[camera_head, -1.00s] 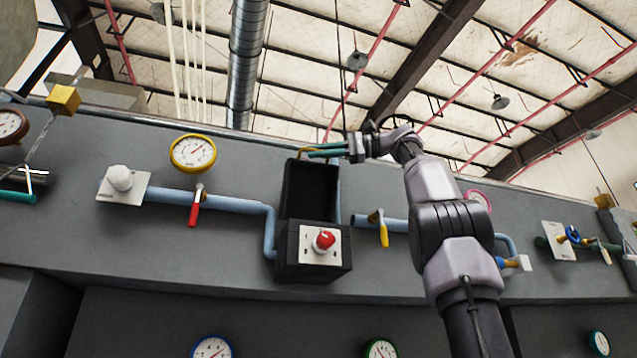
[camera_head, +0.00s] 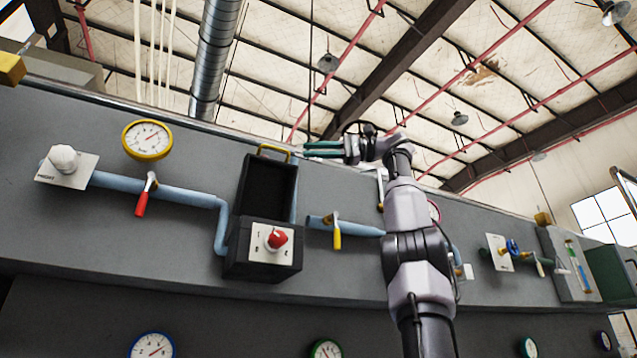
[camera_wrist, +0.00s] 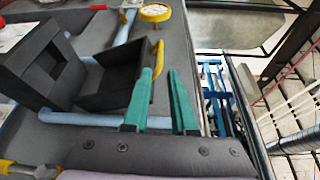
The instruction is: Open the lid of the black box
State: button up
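The black box (camera_head: 240,262) is fixed to the grey panel in the head view. Its lid (camera_head: 268,188) stands raised and upright above it, with a yellow handle (camera_head: 275,149) on its top edge. The box's front face has a white plate with a red knob (camera_head: 276,239). My gripper (camera_head: 306,149) is right of the handle, apart from it, with its green fingers pointing left. In the wrist view my gripper (camera_wrist: 160,72) has its fingers apart and nothing held. The lid (camera_wrist: 112,85) and yellow handle (camera_wrist: 157,68) show beyond the fingers there.
A blue pipe (camera_head: 190,196) with a red lever (camera_head: 143,200) runs left of the box. A yellow-rimmed gauge (camera_head: 147,140) is above it. A yellow lever (camera_head: 337,235) on another pipe sits to the right, below my arm. Free air lies above the panel.

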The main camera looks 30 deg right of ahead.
jog(key=shift+s+d, duration=0.35)
jog(key=shift+d, duration=0.25)
dwell(0.3)
